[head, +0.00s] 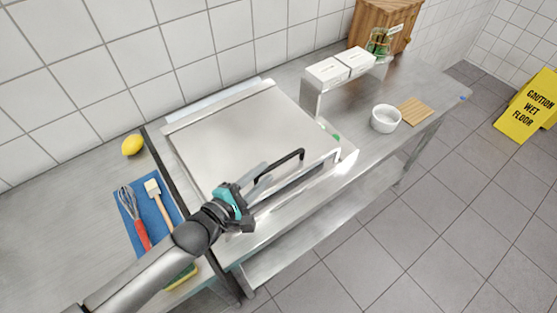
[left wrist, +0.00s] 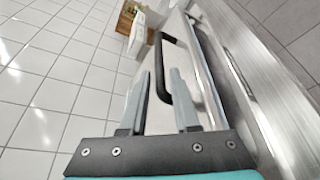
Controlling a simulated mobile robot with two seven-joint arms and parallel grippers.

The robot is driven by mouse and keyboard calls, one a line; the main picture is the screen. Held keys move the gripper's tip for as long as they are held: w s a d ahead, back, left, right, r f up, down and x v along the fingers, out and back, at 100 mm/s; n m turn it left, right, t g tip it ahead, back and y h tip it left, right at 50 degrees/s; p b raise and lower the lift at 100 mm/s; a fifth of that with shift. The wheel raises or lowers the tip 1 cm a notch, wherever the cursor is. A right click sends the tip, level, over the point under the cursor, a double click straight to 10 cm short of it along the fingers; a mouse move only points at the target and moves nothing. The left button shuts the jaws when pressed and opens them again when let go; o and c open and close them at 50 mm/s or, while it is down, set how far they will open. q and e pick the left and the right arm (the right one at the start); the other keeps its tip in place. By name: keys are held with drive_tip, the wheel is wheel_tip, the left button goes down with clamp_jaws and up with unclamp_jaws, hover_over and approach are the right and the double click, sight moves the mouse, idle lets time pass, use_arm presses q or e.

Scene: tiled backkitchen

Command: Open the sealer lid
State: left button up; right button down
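The sealer (head: 240,135) is a wide silver box on the steel counter, with its flat lid down. A black bar handle (head: 290,158) stands on the lid's front edge. In the left wrist view the handle (left wrist: 159,70) shows as a bracket beside the metal front edge. My left gripper (head: 259,180) is at the near end of the handle with its fingers pointing along it. In the left wrist view the gripper (left wrist: 160,88) is open, and part of the handle shows between its grey fingers. Contact cannot be told. My right gripper is not in view.
A blue mat (head: 152,207) with a whisk (head: 134,215) and a brush (head: 157,198) lies left of the sealer, with a lemon (head: 132,145) behind. White boxes (head: 341,66), a bowl (head: 385,118) and a wooden board (head: 415,111) are to the right. Tiled wall stands behind.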

sight(276, 164)
use_arm(q)
drive_tip(key=x, duration=0.7)
drive_tip(key=shift+b, duration=0.4)
clamp_jaws()
idle(1.0)
